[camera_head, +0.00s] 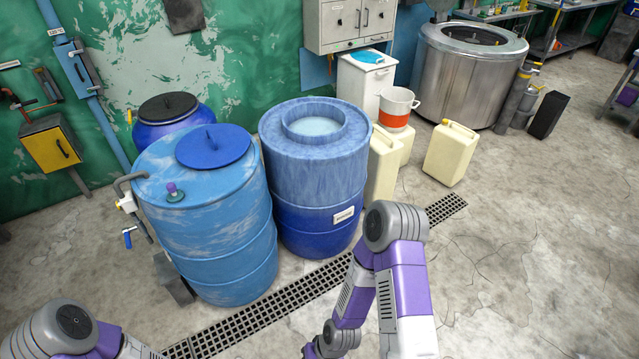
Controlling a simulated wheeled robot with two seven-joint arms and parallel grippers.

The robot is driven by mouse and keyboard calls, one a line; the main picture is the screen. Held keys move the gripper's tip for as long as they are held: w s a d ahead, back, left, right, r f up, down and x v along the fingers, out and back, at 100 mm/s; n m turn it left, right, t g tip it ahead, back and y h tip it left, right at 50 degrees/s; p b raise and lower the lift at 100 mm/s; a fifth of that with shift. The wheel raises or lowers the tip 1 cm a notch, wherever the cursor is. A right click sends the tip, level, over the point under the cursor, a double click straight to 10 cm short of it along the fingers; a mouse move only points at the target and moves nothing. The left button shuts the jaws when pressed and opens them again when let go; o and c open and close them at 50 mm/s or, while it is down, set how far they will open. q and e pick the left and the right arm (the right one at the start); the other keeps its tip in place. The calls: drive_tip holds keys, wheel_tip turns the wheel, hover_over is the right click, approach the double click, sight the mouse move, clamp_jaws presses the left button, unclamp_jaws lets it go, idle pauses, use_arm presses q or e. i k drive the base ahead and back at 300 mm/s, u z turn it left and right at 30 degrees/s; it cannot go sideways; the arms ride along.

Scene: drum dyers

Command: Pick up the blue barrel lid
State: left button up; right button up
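A round blue lid (212,146) lies flat on top of the light blue barrel (215,240) at the left. A small purple knob (172,190) stands on the same barrel top, in front of the lid and to its left. My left arm comes in at the bottom left corner, and its gripper is out of the picture. My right arm stands at the bottom centre, in front of the barrels. Its gripper is below the picture's edge. Nothing of mine touches the lid.
A blue barrel with an open round top (312,190) stands to the right. A dark-lidded barrel (168,108) stands behind. Cream canisters (451,153), a white-orange bucket (396,108) and a steel drum (463,75) stand further right. A floor grate (270,308) runs in front; the floor at right is clear.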

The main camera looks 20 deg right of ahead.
sight(210, 146)
drive_tip(key=z, duration=0.5)
drive_tip(key=i, duration=1.6)
drive_tip(key=u, duration=0.65)
